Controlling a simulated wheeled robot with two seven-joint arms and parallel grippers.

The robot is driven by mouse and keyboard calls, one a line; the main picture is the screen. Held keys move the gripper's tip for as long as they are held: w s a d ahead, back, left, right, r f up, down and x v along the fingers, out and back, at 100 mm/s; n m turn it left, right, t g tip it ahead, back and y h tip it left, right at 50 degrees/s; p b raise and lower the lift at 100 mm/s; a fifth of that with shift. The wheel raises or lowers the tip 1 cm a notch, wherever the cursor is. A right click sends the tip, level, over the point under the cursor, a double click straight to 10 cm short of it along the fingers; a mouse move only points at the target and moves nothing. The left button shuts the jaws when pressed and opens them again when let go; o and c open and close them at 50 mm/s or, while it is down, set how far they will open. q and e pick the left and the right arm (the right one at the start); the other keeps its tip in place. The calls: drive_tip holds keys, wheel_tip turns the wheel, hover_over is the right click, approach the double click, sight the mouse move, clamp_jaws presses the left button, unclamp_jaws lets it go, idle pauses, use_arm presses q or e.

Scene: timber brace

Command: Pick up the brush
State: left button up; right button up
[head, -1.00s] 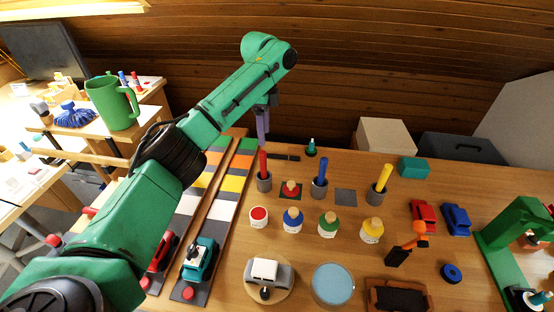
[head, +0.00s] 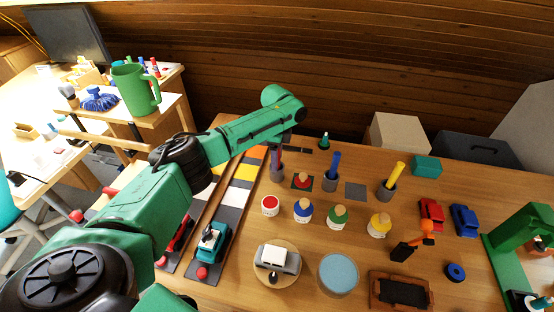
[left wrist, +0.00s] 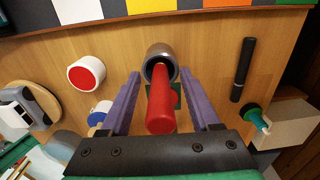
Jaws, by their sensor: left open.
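Red (left wrist: 160,105), blue (head: 333,163) and yellow (head: 396,173) handles stand in grey cups on the bench; they look like brush handles, but no bristles show. The red one leans in its cup (left wrist: 160,55). My left gripper (left wrist: 160,76) is open, with its purple fingers on either side of the red handle and not closed on it. My right gripper is not in view.
Paint jars (head: 303,211) stand in front of the cups. Striped tracks (head: 232,195) with toy cars run on the left. A blue bristly object (head: 97,98) is on the side table.

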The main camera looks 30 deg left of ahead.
use_arm(q)
clamp_jaws()
drive_tip(key=shift+r, duration=0.15)
wheel_tip(320, 180, up, 20)
drive_tip(key=shift+b, duration=0.3)
